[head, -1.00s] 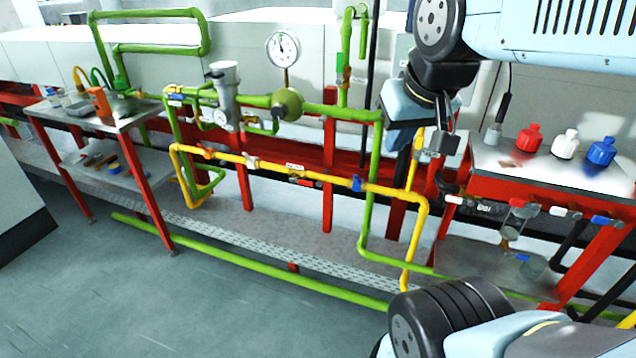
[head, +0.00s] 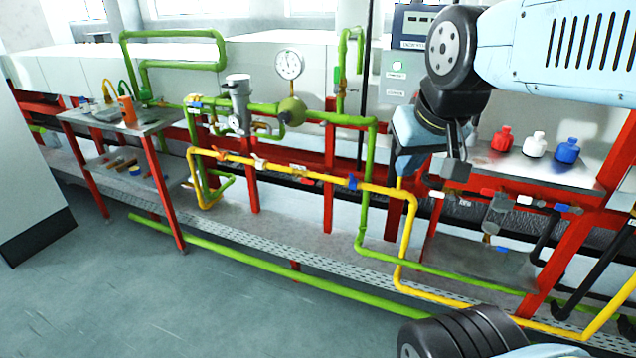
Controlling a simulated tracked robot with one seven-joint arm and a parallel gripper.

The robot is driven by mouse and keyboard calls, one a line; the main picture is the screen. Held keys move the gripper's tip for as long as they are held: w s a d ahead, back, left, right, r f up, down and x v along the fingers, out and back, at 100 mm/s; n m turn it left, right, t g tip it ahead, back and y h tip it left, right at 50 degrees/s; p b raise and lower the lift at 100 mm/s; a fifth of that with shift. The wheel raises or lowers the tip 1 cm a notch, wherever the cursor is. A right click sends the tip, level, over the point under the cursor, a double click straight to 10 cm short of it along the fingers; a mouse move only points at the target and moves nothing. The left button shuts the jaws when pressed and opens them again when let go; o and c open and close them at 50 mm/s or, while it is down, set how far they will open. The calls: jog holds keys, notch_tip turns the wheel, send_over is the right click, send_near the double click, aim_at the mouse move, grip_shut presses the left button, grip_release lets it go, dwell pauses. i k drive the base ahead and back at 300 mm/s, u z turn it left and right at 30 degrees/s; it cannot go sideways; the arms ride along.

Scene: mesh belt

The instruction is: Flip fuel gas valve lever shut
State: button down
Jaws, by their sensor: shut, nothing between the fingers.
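A yellow pipe (head: 320,178) runs along the red frame and carries several small coloured valve parts. An orange one (head: 222,155) is at its left, with a white one (head: 260,164) beside it and a blue one (head: 352,182) near the right end. I cannot tell which is the fuel gas valve lever, nor how it is set. My gripper (head: 443,182) hangs at the end of my arm, right of the yellow pipe's downward bend in the picture. It is shut, empty and apart from the blue valve part. Its fingertips are small and hard to make out.
Green pipes (head: 368,190) with a round gauge (head: 289,65) stand above and around the yellow pipe. A metal side table (head: 160,122) is at the left. A shelf (head: 490,168) with red, white and blue bottles is at the right. Open floor (head: 190,300) lies in front.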

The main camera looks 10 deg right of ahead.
aim_at(302, 180)
jog(key=u, duration=0.35)
jog(key=i, duration=1.05)
jog(key=z, duration=0.3)
